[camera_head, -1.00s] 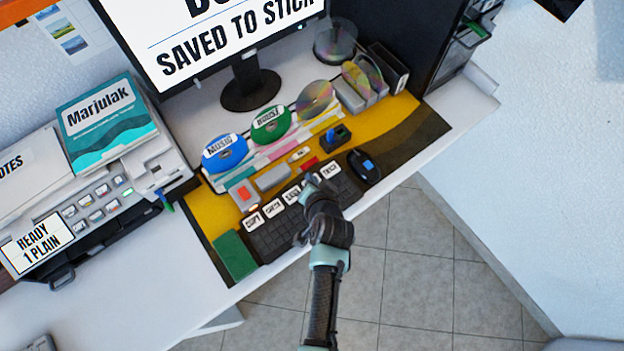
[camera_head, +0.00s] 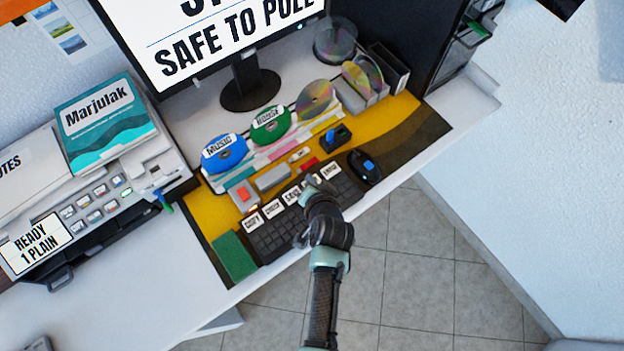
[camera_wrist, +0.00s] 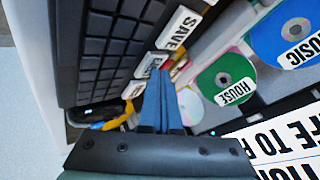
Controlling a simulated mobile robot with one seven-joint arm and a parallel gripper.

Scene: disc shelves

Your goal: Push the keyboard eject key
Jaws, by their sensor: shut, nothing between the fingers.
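The black keyboard (camera_head: 283,232) lies along the desk's front edge, with a row of white labelled keys at its back. The SAVE key (camera_head: 291,195) is readable, and it also shows in the wrist view (camera_wrist: 180,27). My gripper (camera_head: 313,184) is shut and empty, its tips at the white key just right of SAVE. In the wrist view its blue fingers (camera_wrist: 162,68) reach that partly covered key (camera_wrist: 150,66); its label is not clearly readable. I cannot tell contact from a tiny gap. The monitor (camera_head: 235,35) reads "SAFE TO PULL" on its lower line.
A black mouse (camera_head: 364,167) sits right of the keyboard and a green pad (camera_head: 234,256) left of it. Behind stand a blue MUSIC disc (camera_head: 224,153) and a green disc (camera_head: 270,126). A printer (camera_head: 95,205) stands at left. The floor in front is clear.

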